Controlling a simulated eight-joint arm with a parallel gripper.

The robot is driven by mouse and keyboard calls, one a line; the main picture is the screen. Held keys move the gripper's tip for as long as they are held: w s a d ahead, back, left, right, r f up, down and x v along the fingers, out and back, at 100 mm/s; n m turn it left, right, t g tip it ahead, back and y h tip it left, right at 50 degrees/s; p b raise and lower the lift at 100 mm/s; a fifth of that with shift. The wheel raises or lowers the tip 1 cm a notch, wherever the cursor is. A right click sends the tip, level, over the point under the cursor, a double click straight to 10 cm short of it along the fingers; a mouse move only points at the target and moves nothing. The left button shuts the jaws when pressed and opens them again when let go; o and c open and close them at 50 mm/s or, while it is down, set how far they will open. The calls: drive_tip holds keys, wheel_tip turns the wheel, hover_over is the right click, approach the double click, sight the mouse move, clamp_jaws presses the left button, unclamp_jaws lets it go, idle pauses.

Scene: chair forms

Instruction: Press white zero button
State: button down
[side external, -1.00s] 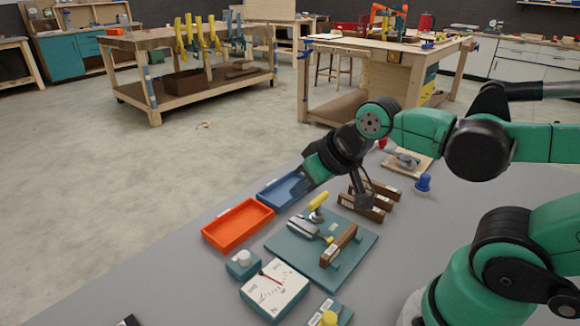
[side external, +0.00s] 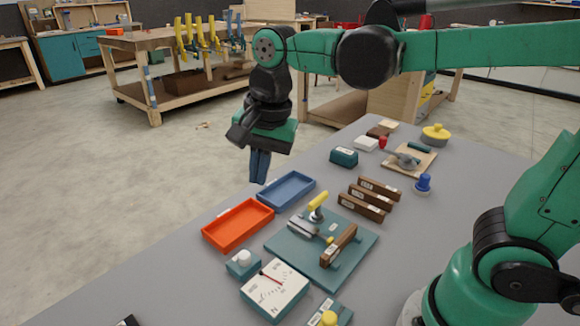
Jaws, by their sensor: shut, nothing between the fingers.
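The white button (side external: 243,257) is a round knob on top of a small teal box (side external: 236,270). The box stands left of a white dial gauge (side external: 274,288) with a red needle, near the front of the table. My gripper (side external: 259,182) points down with its fingers shut and empty. In the picture it is above the back left of the blue tray, well up and away from the white button. Nothing hides the button.
An orange tray (side external: 238,222) and a blue tray (side external: 287,189) lie behind the button box. A teal fixture plate (side external: 290,246) with a yellow-handled clamp (side external: 317,201) is right of them. Several brown blocks (side external: 362,205) and a blue knob (side external: 423,183) stand farther right.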

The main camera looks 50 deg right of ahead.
sight(244, 254)
drive_tip(key=a+m, duration=0.1)
drive_tip(key=m, duration=0.1)
drive_tip(key=w+a+m+g, duration=0.1)
drive_tip(key=m, duration=0.1)
drive_tip(key=a+m+g, duration=0.1)
drive_tip(key=m, duration=0.1)
drive_tip(key=shift+w+a+r, duration=0.1)
drive_tip(key=shift+w+r, duration=0.15)
drive_tip(key=shift+w, duration=0.15)
drive_tip(key=shift+f, duration=0.15)
wheel_tip(244, 254, down, 14)
drive_tip(key=shift+r, duration=0.1)
idle(0.4)
